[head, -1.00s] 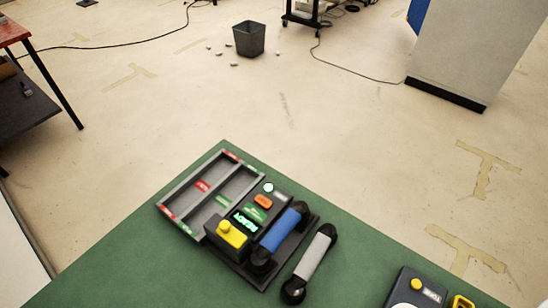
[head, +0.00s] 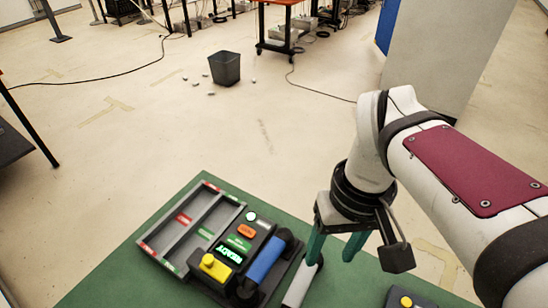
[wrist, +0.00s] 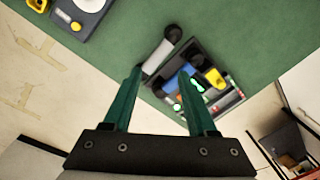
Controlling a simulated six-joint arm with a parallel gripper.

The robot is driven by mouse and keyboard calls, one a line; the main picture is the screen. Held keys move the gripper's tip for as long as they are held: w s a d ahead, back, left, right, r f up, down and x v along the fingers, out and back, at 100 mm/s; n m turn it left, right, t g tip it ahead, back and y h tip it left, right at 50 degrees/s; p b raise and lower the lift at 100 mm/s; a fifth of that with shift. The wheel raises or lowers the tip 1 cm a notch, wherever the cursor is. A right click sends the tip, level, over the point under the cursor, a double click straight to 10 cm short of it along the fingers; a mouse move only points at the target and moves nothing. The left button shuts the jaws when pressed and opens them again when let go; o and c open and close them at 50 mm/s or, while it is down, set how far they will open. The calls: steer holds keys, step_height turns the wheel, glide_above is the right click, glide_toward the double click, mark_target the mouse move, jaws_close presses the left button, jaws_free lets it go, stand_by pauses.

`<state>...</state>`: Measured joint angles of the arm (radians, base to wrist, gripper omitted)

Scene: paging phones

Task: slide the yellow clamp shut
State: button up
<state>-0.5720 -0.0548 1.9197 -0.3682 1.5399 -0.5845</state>
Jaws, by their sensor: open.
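A yellow block with a round knob (head: 214,265) sits at the near end of the dark phone base (head: 252,234), beside a lit green display. I take it as the clamp; how far it is slid I cannot tell. It also shows in the wrist view (wrist: 214,77). A blue handset (head: 266,260) lies on the base, right of the display. My gripper (head: 332,254) has two teal fingers, open and empty, pointing down. It hangs to the right of the base, above or near the grey handset, apart from the yellow block.
A grey handset (head: 299,286) lies right of the base, partly hidden by a finger. A grey divided tray (head: 157,256) with red and green labels adjoins the base on the left. Another device with yellow parts (wrist: 76,26) stands on the green table (head: 112,270), whose left part is bare.

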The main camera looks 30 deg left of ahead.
steer(key=a+n, duration=0.6)
steer(key=a, duration=0.5)
steer(key=n, duration=0.7)
glide_toward(208, 259)
steer(key=shift+t+h, duration=0.3)
steer(key=shift+h, duration=0.1)
steer(key=f, duration=0.8)
steer(key=shift+s+a, duration=0.25)
steer(key=shift+a, duration=0.15)
jaws_close()
